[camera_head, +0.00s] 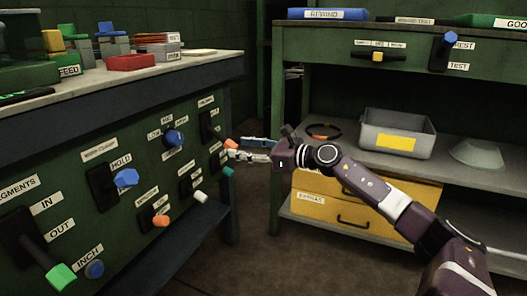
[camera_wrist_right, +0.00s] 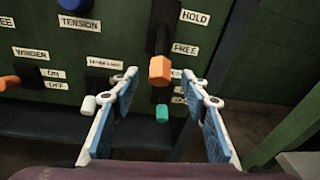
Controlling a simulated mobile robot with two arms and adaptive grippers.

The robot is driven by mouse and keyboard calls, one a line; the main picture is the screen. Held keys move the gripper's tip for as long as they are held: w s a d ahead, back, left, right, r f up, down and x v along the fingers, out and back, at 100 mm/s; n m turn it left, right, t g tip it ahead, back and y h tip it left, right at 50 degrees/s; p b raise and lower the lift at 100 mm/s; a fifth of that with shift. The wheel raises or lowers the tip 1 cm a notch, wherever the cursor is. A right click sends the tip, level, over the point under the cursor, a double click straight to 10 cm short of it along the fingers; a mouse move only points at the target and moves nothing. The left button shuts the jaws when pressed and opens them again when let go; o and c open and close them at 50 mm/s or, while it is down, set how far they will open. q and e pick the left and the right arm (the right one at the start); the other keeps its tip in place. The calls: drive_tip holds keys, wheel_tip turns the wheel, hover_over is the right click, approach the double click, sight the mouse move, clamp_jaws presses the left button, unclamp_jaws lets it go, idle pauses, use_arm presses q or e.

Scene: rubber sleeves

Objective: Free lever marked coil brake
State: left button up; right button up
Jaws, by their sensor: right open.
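A lever with an orange knob (camera_head: 230,143) sticks out from a dark plate at the right end of the green panel. In the right wrist view the orange knob (camera_wrist_right: 160,70) appears left of and a little below the FREE label (camera_wrist_right: 185,49), with the HOLD label (camera_wrist_right: 195,17) higher up. The label above this lever in the head view (camera_head: 206,101) is too small to read. My right gripper (camera_head: 238,148) is open at the knob. In the wrist view its fingertips (camera_wrist_right: 160,84) stand on either side of the knob, apart from it. My left gripper is out of view.
A teal knob (camera_wrist_right: 162,113) and a white knob (camera_wrist_right: 89,103) sit below. Other levers, including one with a blue knob (camera_head: 126,178), fill the panel to the left. A shelf unit with a grey bin (camera_head: 396,145) stands to the right. Floor shows between them.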

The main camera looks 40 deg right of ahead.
drive_tip(key=v, duration=0.7)
idle(0.3)
drive_tip(key=shift+s+a+r, duration=0.1)
drive_tip(key=shift+s, duration=0.05)
idle(0.7)
